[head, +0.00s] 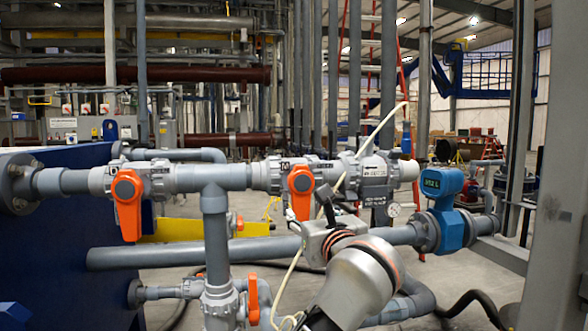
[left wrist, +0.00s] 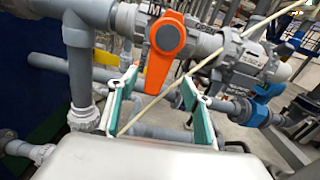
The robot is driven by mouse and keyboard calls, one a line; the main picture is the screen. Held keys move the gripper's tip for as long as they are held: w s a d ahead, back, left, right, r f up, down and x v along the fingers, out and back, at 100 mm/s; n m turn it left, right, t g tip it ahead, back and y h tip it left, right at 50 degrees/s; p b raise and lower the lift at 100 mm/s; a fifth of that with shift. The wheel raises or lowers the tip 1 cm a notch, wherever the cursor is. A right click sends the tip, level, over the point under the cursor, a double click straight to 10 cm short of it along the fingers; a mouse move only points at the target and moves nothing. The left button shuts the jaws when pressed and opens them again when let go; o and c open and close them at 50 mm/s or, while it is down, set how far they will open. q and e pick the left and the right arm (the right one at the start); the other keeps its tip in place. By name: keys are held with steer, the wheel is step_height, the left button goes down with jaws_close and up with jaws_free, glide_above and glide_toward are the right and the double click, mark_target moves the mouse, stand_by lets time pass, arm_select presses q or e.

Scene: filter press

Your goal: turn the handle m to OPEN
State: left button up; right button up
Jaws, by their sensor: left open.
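The orange handle marked M (head: 301,190) hangs down from its grey valve on the upper pipe, in the middle of the head view. It also shows at the top of the left wrist view (left wrist: 167,50), pointing down and slightly left. My left gripper (head: 309,212) is just below and to the right of the handle in the head view. In the left wrist view its two green-padded fingers (left wrist: 160,84) are spread apart. The handle's lower end appears between the fingertips there; contact cannot be told. My right gripper is in neither view.
Another orange handle (head: 127,203) hangs from the valve to the left, and a small one (head: 253,302) is low down. A grey vertical pipe (head: 215,240) stands left of handle M. A pale cable (head: 385,122) crosses near the gripper. A blue flow meter (head: 449,205) is at right.

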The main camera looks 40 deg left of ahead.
mark_target(302, 210)
arm_select(q)
steer(key=shift+w+a+f+m+b, duration=0.25)
steer(key=shift+w+a+b, duration=0.1)
steer(key=shift+a, duration=0.25)
steer(key=shift+w+a+f+m+b, duration=0.1)
steer(key=shift+w+a+m+b, duration=0.2)
steer(key=shift+a, duration=0.25)
steer(key=b+x, duration=0.1)
steer(key=x, duration=0.2)
steer(key=shift+w+a, duration=0.15)
steer(key=shift+w, duration=0.15)
steer(key=shift+w+a+r, duration=0.2)
steer(key=shift+w+a, duration=0.25)
steer(key=shift+a, duration=0.05)
steer(key=shift+s, duration=0.1)
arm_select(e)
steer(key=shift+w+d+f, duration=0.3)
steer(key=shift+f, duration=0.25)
